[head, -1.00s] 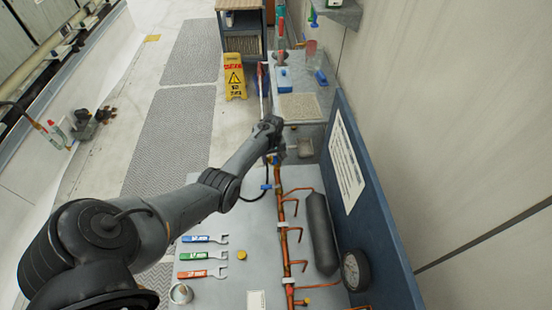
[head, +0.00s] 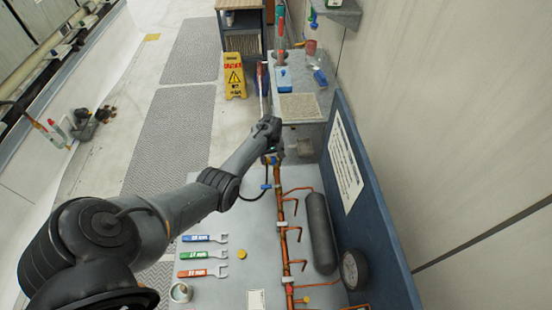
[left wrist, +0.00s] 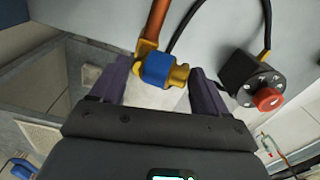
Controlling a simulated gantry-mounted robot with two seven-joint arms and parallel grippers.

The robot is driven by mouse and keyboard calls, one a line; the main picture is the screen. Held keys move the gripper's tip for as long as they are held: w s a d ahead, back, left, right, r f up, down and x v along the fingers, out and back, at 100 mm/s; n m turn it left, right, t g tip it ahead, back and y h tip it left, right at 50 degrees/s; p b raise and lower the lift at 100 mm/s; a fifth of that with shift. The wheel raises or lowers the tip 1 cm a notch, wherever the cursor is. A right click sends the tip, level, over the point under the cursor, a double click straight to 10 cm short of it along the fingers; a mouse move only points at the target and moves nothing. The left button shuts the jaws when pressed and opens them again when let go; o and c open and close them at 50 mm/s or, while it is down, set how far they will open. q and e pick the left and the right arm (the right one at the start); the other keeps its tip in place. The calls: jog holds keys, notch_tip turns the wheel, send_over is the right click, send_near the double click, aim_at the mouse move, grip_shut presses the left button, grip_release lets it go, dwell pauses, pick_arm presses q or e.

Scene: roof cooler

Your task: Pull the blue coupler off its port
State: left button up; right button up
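The blue coupler (left wrist: 158,69) sits on a brass fitting (left wrist: 179,76) at the end of a copper pipe (left wrist: 157,22), seen in the left wrist view. My left gripper (left wrist: 160,72) is open, with one dark finger on each side of the coupler. The left finger stands apart from it; the right finger is close to the brass end, and I cannot tell if it touches. In the head view my left wrist (head: 267,131) is over the far end of the copper pipe line (head: 283,225), largely hiding the fitting. My right gripper is not in view.
A black box with a red knob (left wrist: 268,98) is close to the right finger. Wrenches, such as the green-handled one (head: 203,255), lie on the grey panel. A dark cylinder (head: 320,233) and gauge (head: 353,270) are at right, beside a blue board (head: 376,215).

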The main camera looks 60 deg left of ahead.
aim_at(271, 158)
pick_arm(q)
jog(key=shift+o, duration=0.6)
jog(key=shift+r, duration=0.45)
notch_tip(271, 158, up, 10)
jog(key=p, duration=0.1)
jog(key=shift+f, duration=0.1)
